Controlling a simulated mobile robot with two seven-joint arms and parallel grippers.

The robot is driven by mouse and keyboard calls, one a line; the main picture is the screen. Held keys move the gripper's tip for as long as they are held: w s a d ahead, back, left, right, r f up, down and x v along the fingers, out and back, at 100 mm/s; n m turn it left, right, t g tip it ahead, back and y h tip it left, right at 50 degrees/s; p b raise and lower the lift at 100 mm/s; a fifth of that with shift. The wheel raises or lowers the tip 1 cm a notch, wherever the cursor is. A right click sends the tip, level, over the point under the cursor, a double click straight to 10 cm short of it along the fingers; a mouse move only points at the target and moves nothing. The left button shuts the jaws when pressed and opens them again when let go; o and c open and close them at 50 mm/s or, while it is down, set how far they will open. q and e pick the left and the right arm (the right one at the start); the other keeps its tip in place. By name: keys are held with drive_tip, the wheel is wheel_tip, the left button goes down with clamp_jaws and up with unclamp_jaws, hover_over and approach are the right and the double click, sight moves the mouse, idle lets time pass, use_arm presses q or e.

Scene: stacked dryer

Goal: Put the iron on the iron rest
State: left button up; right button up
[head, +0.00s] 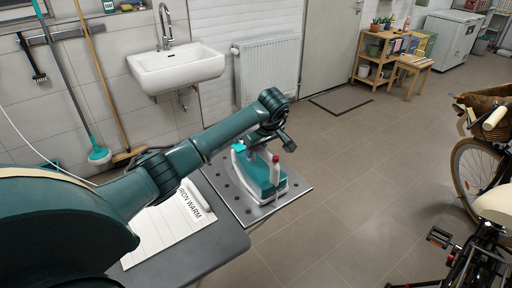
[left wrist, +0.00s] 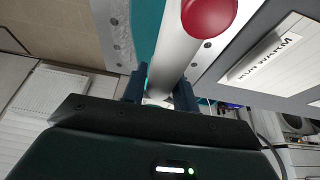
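The iron (head: 262,175) has a teal and white body with a red knob on its handle. It stands on or just over the perforated metal iron rest (head: 240,205) at the end of the ironing board. I cannot tell whether its whole sole touches. My left gripper (head: 270,138) is at the iron's handle. In the left wrist view the two fingers (left wrist: 160,94) stand close on either side of the white handle (left wrist: 178,50), and the gripper looks shut on it. The red knob (left wrist: 208,15) points toward that camera. My right gripper is not in view.
The grey ironing board (head: 210,250) carries a white "IRON WARM" sheet (head: 165,230). Behind are a sink (head: 177,70) and a radiator (head: 267,70); brooms lean at the left. A bicycle (head: 480,200) stands at the right. The floor between is clear.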

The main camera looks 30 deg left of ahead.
use_arm(q)
drive_tip(key=o, duration=0.3)
drive_tip(key=shift+o, duration=0.2)
drive_tip(key=shift+r, duration=0.1)
